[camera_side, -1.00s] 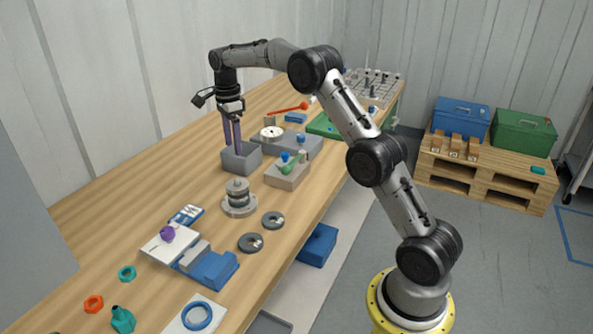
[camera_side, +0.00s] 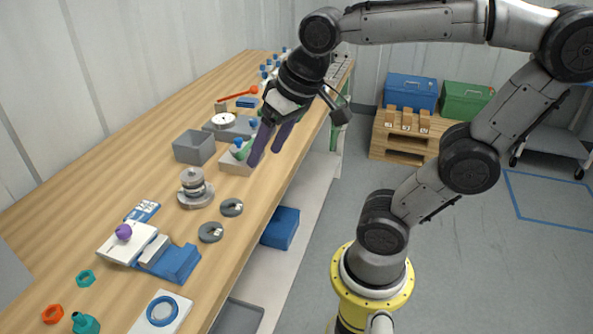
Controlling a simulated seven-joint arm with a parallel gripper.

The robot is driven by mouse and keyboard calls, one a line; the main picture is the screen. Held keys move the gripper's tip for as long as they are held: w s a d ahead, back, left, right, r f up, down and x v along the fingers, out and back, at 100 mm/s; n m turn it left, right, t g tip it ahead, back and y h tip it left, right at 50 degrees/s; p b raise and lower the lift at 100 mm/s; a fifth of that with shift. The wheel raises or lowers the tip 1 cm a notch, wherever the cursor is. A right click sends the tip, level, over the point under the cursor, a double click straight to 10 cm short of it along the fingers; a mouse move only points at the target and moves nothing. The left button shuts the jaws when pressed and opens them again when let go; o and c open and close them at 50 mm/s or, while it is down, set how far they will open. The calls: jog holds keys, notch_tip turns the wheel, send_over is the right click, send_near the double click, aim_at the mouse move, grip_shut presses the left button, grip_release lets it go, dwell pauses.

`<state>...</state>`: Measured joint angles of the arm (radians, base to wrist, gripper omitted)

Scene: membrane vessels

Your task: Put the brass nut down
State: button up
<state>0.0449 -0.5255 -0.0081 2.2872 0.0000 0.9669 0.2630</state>
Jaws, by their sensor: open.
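I cannot make out a brass nut anywhere in the side view. My gripper (camera_side: 264,157) has two purple fingers, spread apart with nothing visible between them. It is tilted and sits in front of the grey block with the blue and green parts (camera_side: 237,164), near the table's front edge. The open grey box (camera_side: 193,148) stands to the left of my gripper, clear of the fingers. A teal nut (camera_side: 85,278) and an orange nut (camera_side: 52,313) lie at the near left of the table.
A stacked metal disc piece (camera_side: 194,190) and two dark rings (camera_side: 231,207) (camera_side: 210,232) stand nearer on the wooden table. A white plate with a purple knob (camera_side: 123,232) sits beside a blue block (camera_side: 180,265). A blue bin (camera_side: 280,228) is below the table edge.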

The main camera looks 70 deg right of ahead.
jog(key=s+a+f+n, duration=0.1)
jog(key=s+f+n, duration=0.2)
jog(key=s, duration=0.2)
jog(key=shift+s+f+n+t, duration=0.25)
jog(key=shift+f+n+t, duration=0.05)
jog(key=shift+t, duration=0.1)
